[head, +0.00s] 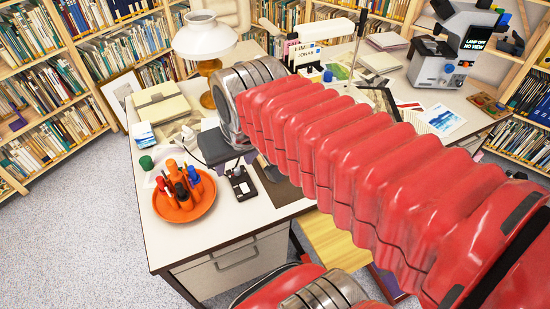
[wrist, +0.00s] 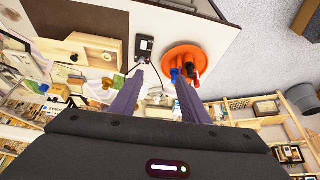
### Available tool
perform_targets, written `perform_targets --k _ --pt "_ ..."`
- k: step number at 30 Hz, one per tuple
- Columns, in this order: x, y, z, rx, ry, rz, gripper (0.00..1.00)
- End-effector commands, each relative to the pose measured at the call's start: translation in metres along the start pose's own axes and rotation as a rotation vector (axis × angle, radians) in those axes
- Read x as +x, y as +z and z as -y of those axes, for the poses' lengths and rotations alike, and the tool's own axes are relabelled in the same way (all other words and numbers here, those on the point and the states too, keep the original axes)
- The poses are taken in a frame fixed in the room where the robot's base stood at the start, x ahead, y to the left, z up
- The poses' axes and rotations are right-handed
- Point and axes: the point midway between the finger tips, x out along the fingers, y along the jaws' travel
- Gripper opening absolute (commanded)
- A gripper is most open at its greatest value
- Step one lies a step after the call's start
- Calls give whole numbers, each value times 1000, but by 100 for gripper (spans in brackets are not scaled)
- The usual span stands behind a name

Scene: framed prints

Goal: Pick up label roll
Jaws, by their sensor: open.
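I cannot pick out a label roll for certain in either view. A small pale item (head: 187,133) lies on the desk just left of my gripper in the head view, too small to name. My gripper (wrist: 158,75) is open, with its two purple fingers apart and nothing held between them. In the head view its dark body and a purple part (head: 236,158) show over the desk, partly hidden by my red-sleeved arm. The gripper is behind a black handheld device (head: 241,184) and to the right of an orange dish (head: 172,210).
A cable runs from the device. Bookshelves (head: 40,90) stand behind. The desk's front left is clear.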

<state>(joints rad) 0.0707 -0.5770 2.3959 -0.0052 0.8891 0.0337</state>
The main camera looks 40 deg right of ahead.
Motion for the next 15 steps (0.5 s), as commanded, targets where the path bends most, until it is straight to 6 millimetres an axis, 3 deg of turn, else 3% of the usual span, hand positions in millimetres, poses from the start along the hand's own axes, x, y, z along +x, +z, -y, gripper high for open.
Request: perform_targets --k 15 --pt "64 -73 -61 198 69 121 42"
